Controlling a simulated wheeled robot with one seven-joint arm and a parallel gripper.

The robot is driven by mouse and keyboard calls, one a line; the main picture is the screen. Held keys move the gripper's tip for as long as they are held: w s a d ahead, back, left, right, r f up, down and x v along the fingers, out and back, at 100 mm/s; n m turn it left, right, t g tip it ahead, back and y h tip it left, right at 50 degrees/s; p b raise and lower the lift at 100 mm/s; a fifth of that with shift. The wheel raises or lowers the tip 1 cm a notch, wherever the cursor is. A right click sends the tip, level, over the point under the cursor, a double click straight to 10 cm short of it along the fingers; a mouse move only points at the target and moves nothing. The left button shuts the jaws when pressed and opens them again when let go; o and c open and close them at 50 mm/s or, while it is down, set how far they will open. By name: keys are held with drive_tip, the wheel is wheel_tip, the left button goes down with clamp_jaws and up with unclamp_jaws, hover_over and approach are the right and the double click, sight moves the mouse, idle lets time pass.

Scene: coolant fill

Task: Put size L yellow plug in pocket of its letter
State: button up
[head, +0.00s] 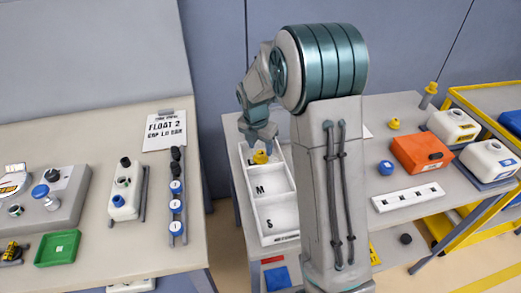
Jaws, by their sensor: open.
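A yellow plug (260,157) shows in the head view at the far pocket of the white tray (280,239). My gripper (259,148) is open, pointing down right above this plug; I cannot tell if the fingers touch it. The middle pocket is marked M and the near pocket S. The far pocket's letter is hidden behind the plug and gripper. Another yellow plug (394,124) stands on the right side of the same table. The size marks on the plugs are too small to read.
My arm column hides the table's middle. To the right are an orange box (421,154), a blue cap (386,167), a white strip with square holes (408,198) and white canisters (453,126). A left table (110,252) holds a control box, green tray (58,248) and sign (165,131).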

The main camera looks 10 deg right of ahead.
sight(258, 161)
wheel_tip(258, 161, up, 9)
drive_tip(key=s, duration=0.1)
drive_tip(key=s+r+m+t+y, duration=0.1)
drive_tip(key=s+r+m, duration=0.2)
drive_tip(key=s+m, duration=2.3)
drive_tip(key=shift+s+d+r+m+t, duration=0.15)
drive_tip(key=shift+s+d+m+t, duration=0.05)
drive_tip(key=shift+m+t, duration=0.25)
drive_tip(key=shift+c, duration=1.3)
